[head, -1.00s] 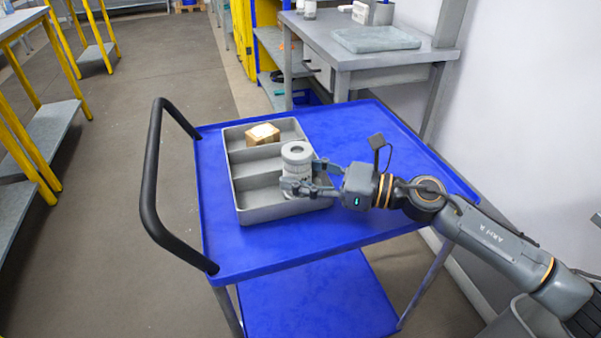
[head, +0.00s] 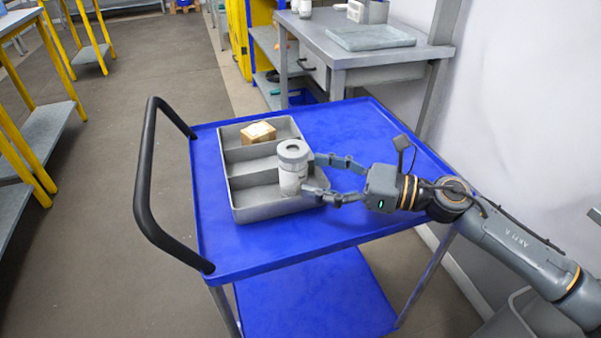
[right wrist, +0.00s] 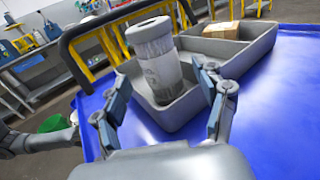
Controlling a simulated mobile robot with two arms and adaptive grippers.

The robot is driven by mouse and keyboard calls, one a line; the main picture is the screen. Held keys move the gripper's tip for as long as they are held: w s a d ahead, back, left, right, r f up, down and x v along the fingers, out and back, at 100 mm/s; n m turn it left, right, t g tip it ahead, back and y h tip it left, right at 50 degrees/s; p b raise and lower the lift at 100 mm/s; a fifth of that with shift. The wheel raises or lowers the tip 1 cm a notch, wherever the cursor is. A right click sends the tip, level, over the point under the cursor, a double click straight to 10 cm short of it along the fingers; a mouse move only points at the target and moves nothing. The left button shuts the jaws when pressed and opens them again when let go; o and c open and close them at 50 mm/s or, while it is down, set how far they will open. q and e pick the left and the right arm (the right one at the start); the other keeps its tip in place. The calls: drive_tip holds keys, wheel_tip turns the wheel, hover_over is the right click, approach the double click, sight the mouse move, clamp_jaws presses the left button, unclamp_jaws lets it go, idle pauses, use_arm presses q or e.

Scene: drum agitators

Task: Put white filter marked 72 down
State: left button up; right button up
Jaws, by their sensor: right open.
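The white filter (head: 292,170), a pale cylinder with a grey ring-shaped top, stands in the nearest compartment of the grey tray (head: 262,212), at its right end. It also shows in the right wrist view (right wrist: 158,65), upright between the tray walls. I cannot read a number on it. My right gripper (head: 326,178) is open, its fingers spread just right of the filter; in the right wrist view (right wrist: 165,105) a finger shows on each side with a gap to the filter. The head view does not show my left gripper; a grey arm part, likely mine, enters the right wrist view at left.
A small brown box (head: 258,132) sits in the tray's far compartment. The middle compartment is empty. The tray rests on a blue cart (head: 370,140) with a black handle (head: 146,180) at left. A grey workbench (head: 350,58) stands behind. The cart top right of the tray is clear.

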drive_tip(key=shift+v, duration=1.15)
use_arm(q)
drive_tip(key=shift+w+r, duration=0.1)
drive_tip(key=shift+r, duration=0.75)
use_arm(e)
drive_tip(key=shift+s+d, duration=0.1)
drive_tip(key=shift+d, duration=0.2)
drive_tip(key=shift+r, duration=0.1)
